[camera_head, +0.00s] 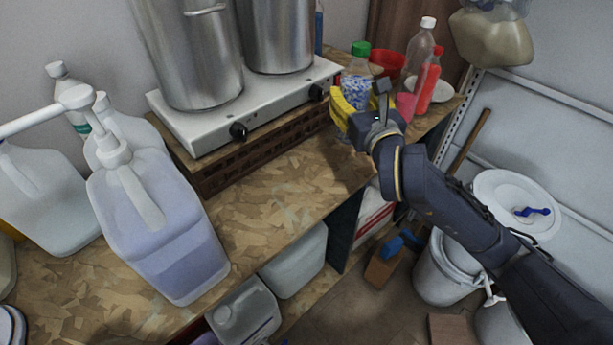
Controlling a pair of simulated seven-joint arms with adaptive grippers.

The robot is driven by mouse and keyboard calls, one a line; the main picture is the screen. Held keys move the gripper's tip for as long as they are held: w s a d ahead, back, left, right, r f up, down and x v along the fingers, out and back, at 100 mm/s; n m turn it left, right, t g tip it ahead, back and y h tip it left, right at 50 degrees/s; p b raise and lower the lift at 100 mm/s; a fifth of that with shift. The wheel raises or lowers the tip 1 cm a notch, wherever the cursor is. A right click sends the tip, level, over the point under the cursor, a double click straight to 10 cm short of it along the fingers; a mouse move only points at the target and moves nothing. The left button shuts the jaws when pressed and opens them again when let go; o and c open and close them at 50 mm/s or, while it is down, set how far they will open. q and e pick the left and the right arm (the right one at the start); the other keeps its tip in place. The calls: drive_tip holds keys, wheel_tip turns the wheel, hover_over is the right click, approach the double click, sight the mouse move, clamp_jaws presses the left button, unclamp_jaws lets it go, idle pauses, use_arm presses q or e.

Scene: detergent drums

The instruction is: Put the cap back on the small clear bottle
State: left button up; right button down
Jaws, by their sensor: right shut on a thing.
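My right gripper (350,108), with yellow fingers, is at the far right part of the wooden worktop. It is shut around the lower part of a small clear bottle (356,80) with blue-and-white patterning. The fingers hide much of the bottle's lower body. A green cap (361,48) shows at the top of this bottle; I cannot tell whether it is screwed down. Another clear bottle (418,53) with a white cap (428,22) stands to the right, behind a red bottle (428,84). My left gripper is not in view.
A large pump jug (160,225) stands at the front left. The worktop's front middle is clear.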

drive_tip(key=s+a+r+n+g+y, duration=0.1)
drive_tip(key=a+r+n+y, duration=0.1)
drive_tip(key=a+r, duration=0.6)
drive_tip(key=shift+s+a+r+n+y, duration=0.3)
drive_tip(key=shift+s+a+r+y, duration=0.1)
drive_tip(key=shift+a+y, duration=0.45)
drive_tip(key=shift+d, duration=0.15)
wheel_tip(320, 180, down, 16)
drive_tip(key=shift+f, duration=2.05)
drive_tip(key=shift+c, duration=2.2)
unclamp_jaws()
drive_tip(key=shift+f, duration=0.15)
